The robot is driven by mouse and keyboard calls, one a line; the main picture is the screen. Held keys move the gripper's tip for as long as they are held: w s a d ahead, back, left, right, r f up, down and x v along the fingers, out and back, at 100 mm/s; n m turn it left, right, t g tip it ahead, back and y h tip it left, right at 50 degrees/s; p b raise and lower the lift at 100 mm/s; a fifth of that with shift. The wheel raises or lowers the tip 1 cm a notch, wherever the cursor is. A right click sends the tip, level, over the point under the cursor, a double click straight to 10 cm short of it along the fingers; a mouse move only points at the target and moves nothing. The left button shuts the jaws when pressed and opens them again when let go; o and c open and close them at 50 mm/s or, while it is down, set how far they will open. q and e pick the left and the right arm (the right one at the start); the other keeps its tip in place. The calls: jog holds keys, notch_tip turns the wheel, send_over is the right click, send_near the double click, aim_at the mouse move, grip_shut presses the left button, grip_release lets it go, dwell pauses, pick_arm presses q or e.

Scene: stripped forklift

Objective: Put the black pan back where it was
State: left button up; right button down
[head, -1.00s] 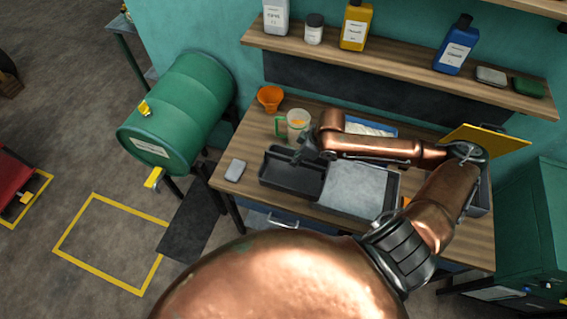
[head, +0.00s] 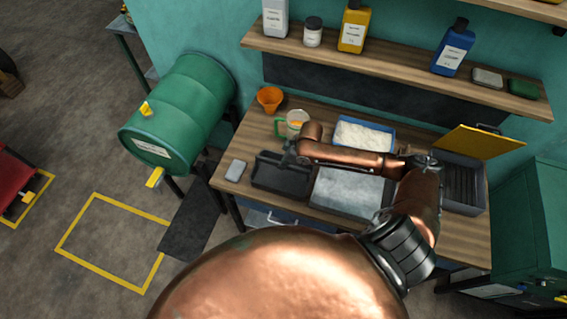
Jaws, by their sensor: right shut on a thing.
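The black pan (head: 268,182) is a dark rectangular tray at the left part of the workbench, left of a pale grey-filled tray (head: 350,192). My right gripper (head: 288,159) is at the pan's far edge, shut on it. The wrist hides part of that edge. I cannot tell whether the pan rests fully on the bench top. My left gripper is not in view.
Behind the gripper stand a measuring jug (head: 294,123) and an orange funnel (head: 269,98). A grey block (head: 235,170) lies left of the pan. A blue tray of white material (head: 363,134) and a box with an open yellow lid (head: 478,142) are farther right.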

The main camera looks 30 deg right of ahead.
jog(key=c, duration=2)
grip_release()
jog(key=shift+c, duration=0.2)
jog(key=b+v, duration=0.1)
jog(key=v, duration=1.1)
